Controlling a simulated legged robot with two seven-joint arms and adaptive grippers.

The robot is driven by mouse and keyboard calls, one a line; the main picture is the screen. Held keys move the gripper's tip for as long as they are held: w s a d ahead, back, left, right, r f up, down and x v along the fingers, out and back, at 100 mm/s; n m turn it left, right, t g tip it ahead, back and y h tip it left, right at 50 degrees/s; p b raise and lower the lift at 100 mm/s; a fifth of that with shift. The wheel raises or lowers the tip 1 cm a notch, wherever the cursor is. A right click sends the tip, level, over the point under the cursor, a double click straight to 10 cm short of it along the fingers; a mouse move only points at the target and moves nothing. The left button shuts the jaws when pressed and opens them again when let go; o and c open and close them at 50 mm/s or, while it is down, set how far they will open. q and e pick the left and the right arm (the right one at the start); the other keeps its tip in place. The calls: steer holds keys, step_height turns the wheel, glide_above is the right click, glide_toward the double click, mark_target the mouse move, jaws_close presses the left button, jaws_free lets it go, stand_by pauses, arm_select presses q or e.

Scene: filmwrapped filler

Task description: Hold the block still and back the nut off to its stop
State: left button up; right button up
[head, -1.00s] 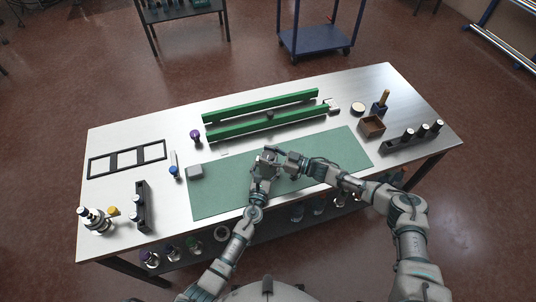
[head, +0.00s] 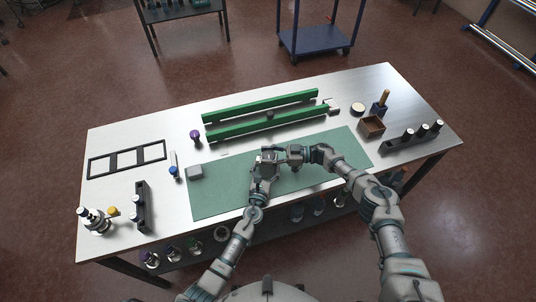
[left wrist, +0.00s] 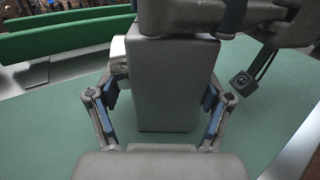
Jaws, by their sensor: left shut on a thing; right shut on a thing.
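A dark grey block (left wrist: 172,85) stands upright between the fingers of my left gripper (left wrist: 160,103) in the left wrist view. In the head view my left gripper (head: 266,163) is shut on it above the green mat. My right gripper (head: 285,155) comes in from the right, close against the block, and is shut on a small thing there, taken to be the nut. The nut itself is hidden by the grippers, so its position on its thread cannot be told. A pale metal part (left wrist: 118,58) shows left of the block in the left wrist view.
The green mat (head: 220,195) is mostly bare. Green rails (head: 240,128) lie behind it. A grey box (head: 195,171) sits at its left end. A brown open box (head: 371,126) and a black rack (head: 405,143) stand to the right; a black frame (head: 127,149) lies left.

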steer(key=shift+w+d+f, duration=0.1)
steer(key=shift+w+d, duration=0.1)
steer(key=shift+d, duration=0.05)
steer(key=o, duration=1)
steer(key=shift+c, duration=0.2)
steer(key=shift+o, duration=1.1)
steer(key=shift+s+a, duration=0.1)
steer(key=d, duration=1.2)
steer(key=shift+f, duration=0.1)
